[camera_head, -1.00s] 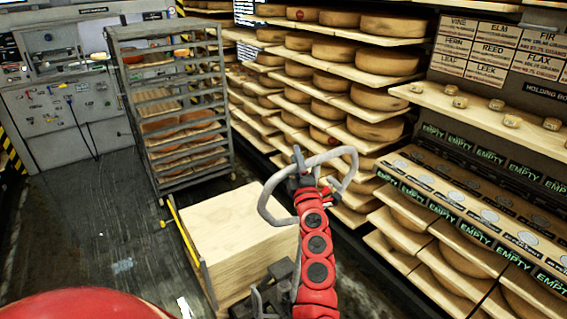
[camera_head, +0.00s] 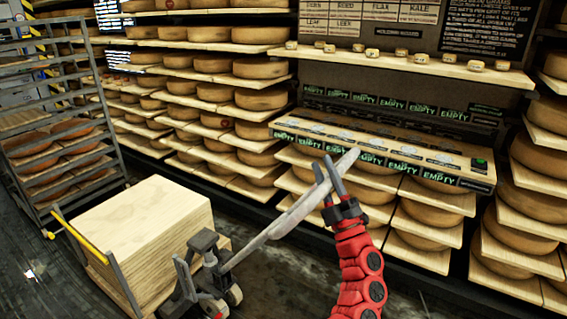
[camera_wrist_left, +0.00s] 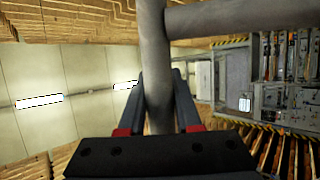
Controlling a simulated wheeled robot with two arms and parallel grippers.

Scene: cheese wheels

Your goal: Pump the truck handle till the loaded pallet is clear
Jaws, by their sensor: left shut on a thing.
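My left gripper (camera_head: 331,185), on a red arm, is shut on the grey truck handle (camera_head: 290,218). The handle slants up to the right from the pump unit (camera_head: 203,243) of the pallet truck. In the left wrist view my left gripper (camera_wrist_left: 158,105) has its fingers on both sides of the grey handle bar (camera_wrist_left: 153,50), near a crossbar. A stack of pale wooden boards (camera_head: 150,222) stands by the truck at the left. The pallet under it is mostly hidden, so I cannot tell its gap to the floor. My right gripper is out of view.
Shelves of cheese wheels (camera_head: 215,92) run along the back, with a ledge of "EMPTY" labels (camera_head: 400,155) close behind my gripper. A metal rack (camera_head: 75,105) stands at the left. A yellow-topped frame (camera_head: 75,234) borders the board stack. Dark floor is free at lower left.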

